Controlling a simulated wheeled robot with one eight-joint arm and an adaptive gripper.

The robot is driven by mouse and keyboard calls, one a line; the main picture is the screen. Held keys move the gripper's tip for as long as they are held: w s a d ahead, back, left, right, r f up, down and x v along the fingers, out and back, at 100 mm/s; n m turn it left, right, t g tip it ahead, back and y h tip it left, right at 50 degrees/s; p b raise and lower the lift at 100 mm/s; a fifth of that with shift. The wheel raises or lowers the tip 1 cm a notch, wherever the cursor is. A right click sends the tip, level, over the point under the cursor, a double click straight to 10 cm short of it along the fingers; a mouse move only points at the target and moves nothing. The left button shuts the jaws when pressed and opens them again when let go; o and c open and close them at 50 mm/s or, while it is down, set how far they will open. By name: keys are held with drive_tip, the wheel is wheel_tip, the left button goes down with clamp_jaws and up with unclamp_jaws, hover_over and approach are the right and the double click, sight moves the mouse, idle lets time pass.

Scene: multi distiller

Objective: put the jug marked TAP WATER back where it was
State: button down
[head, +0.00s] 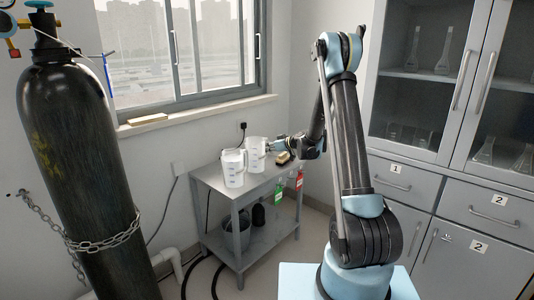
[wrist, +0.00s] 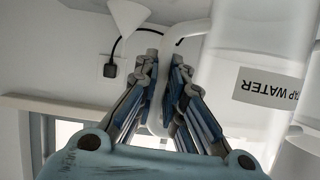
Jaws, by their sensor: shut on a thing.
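The jug marked TAP WATER (wrist: 262,70) is white and translucent, and its label reads upside down in the wrist view. My gripper (wrist: 163,82) is shut on the jug's handle (wrist: 157,118). In the head view, the held jug (head: 256,153) is over the back of the grey cart (head: 212,182), with my gripper (head: 274,148) at its right side. It looks upright; I cannot tell whether its base touches the cart top. A second white jug (head: 233,170) stands on the cart, close in front and to the left.
A small dark and tan item (head: 283,158) lies on the cart at right. Green (head: 278,193) and red (head: 299,181) tags hang at the cart's side. A large chained gas cylinder (head: 75,160) stands at left. Grey cabinets (head: 420,175) stand at right. A socket with a plug (head: 242,126) is behind.

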drive_tip(key=shift+f, duration=0.85)
drive_tip(key=c, duration=1.7)
unclamp_jaws()
